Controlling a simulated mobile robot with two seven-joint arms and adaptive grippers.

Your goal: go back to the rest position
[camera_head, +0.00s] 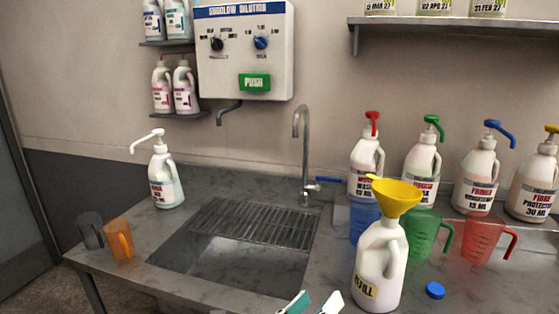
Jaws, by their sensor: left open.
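My left gripper (312,304) shows only by its fingertips at the bottom edge, one teal and one pale. The tips are apart with nothing visible between them. They are just left of the white refill jug (379,262), which stands upright on the counter with a yellow funnel (396,195) in its mouth. The rest of the left gripper and its arm are out of frame. My right gripper is not in view.
A sink (235,262) with a rack and tap (303,150) lies left of the jug. Several pump bottles (479,180) stand behind red (481,240), green (425,235) and blue jugs (362,216). A blue cap (435,290) and orange jug (119,240) rest on the counter.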

